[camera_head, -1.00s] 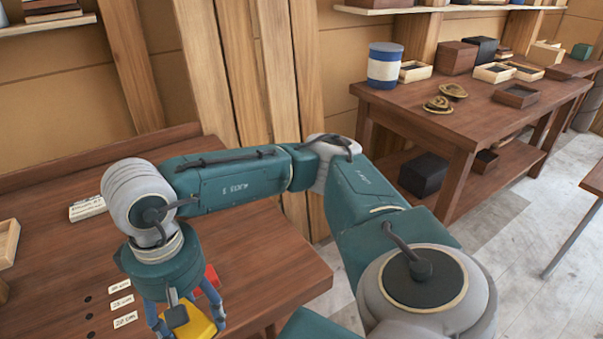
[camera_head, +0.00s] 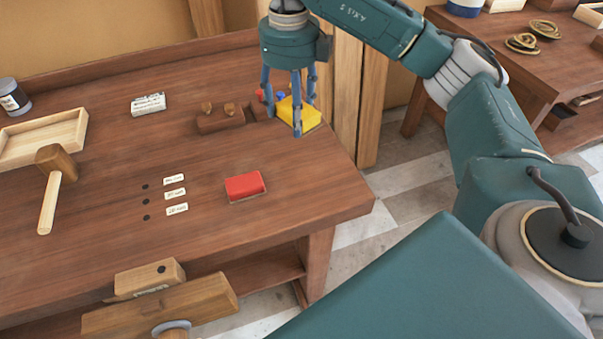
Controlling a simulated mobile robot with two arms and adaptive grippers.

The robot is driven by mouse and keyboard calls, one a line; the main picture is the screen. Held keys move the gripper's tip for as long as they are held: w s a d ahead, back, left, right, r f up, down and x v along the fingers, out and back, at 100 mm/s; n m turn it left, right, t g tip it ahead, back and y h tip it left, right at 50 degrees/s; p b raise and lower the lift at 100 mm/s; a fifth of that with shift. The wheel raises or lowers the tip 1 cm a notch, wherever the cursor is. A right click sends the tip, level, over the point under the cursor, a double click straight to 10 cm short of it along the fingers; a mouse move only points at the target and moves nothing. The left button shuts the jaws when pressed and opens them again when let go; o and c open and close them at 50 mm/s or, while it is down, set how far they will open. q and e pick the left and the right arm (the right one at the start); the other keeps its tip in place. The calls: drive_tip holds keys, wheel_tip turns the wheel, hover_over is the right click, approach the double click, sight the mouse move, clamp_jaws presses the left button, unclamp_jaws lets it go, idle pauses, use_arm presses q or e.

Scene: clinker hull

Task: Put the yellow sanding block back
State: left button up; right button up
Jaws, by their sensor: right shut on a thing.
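The yellow sanding block (camera_head: 299,117) is at the back right of the workbench (camera_head: 110,250), near its right edge. My right gripper (camera_head: 292,112) points down and is shut on it, with blue fingers around it. I cannot tell whether the block touches the bench top. A red block (camera_head: 245,186) lies nearer the front right. Three small white labels (camera_head: 175,194) lie left of it, each beside a black dot (camera_head: 146,202). My left gripper is not in view.
A brown wooden holder (camera_head: 220,119) with two knobs stands just left of the gripper. Small red and blue things show behind the fingers. A mallet (camera_head: 50,190), a wooden tray (camera_head: 42,140), a jar (camera_head: 14,97) and a white box (camera_head: 148,104) lie left. A wooden vice (camera_head: 160,305) is at the front.

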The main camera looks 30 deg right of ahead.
drive_tip(key=m, duration=0.1)
drive_tip(key=d+m, duration=0.1)
drive_tip(key=m, duration=0.1)
drive_tip(key=shift+w+r, duration=0.4)
drive_tip(key=shift+w+d+m, duration=0.1)
drive_tip(key=shift+d+m, duration=0.05)
drive_tip(key=shift+m, duration=0.35)
wheel_tip(320, 180, down, 6)
drive_tip(key=f, duration=0.1)
drive_tip(key=p, duration=0.2)
hover_over(297, 175)
wheel_tip(297, 175, down, 8)
drive_tip(key=shift+f, duration=0.25)
wheel_tip(297, 175, down, 4)
drive_tip(key=shift+f+p, duration=0.1)
drive_tip(key=shift+p, duration=0.3)
drive_tip(key=shift+f, duration=0.1)
drive_tip(key=shift+f, duration=0.1)
